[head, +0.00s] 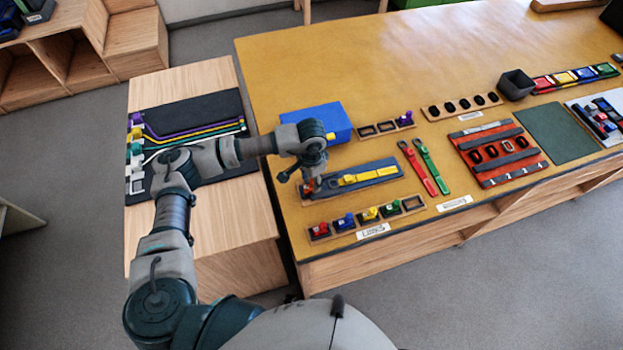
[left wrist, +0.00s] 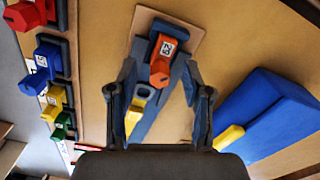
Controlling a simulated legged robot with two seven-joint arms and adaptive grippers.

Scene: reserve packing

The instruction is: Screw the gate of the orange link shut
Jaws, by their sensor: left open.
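The orange link (left wrist: 161,69) has a white number label and sits at the end of a grey-blue holder (left wrist: 147,118) on a tan board. In the head view a small bit of orange (head: 306,188) shows beneath my left gripper (head: 312,180), which hides most of it. In the left wrist view my left gripper (left wrist: 159,78) is open, with one finger on each side of the picture around the link's lower end. I cannot tell whether the fingers touch it, or how its gate stands. My right gripper is in neither view.
A blue box (head: 318,121) stands just behind the holder. A row of red, blue, yellow and green links (head: 369,213) lies along the front edge. A yellow piece (head: 370,175) lies on the holder. Red and green straps (head: 424,165) lie to the right.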

